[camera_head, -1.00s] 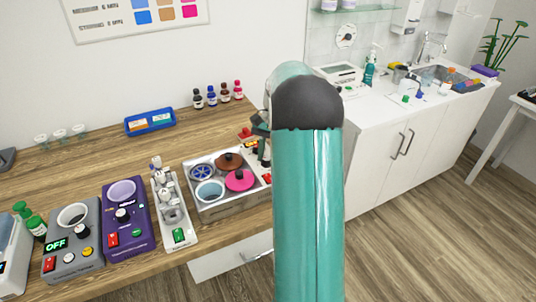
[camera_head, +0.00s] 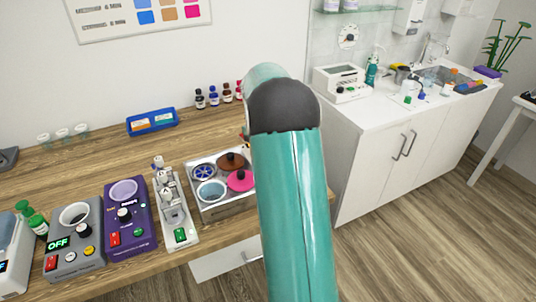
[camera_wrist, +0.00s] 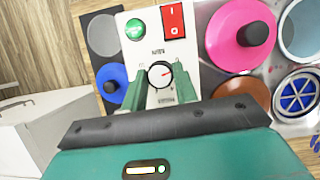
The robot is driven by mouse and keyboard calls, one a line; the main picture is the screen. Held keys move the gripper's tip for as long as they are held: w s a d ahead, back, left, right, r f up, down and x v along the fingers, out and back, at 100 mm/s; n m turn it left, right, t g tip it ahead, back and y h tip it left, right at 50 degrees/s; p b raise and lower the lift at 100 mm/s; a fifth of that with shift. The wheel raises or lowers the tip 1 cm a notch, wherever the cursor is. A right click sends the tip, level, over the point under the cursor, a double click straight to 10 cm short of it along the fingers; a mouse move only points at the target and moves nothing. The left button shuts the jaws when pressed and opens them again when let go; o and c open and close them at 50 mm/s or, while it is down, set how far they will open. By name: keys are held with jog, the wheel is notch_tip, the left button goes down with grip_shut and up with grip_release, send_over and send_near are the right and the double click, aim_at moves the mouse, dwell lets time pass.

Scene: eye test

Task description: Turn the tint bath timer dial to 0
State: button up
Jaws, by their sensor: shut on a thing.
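The tint bath (camera_head: 207,212) is a metal basin of round wells on the bench in the head view, its right end hidden by my arm. In the wrist view, its white control panel (camera_wrist: 195,75) carries a green button (camera_wrist: 135,28), a red switch (camera_wrist: 173,20) and the timer dial (camera_wrist: 158,70). The dial is round and pale with a dark edge, and its red mark points right in the picture. My gripper (camera_wrist: 161,82) has its green fingers on either side of the dial, shut on it. The scale lettering is too small to read. The head view hides my gripper.
A pink lid (camera_wrist: 240,38) and a brown lid (camera_wrist: 243,93) lie beside the panel. A blue knobbed lid (camera_wrist: 112,80) is on its other side. Small bottles (camera_head: 213,96) stand behind.

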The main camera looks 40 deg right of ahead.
jog(key=shift+a+n+h, duration=0.15)
jog(key=shift+n+h, duration=0.55)
jog(key=shift+n, duration=1.2)
jog(key=o, duration=1)
jog(key=shift+v, duration=6.9)
jog(key=shift+w+a, duration=0.1)
jog(key=shift+w, duration=0.05)
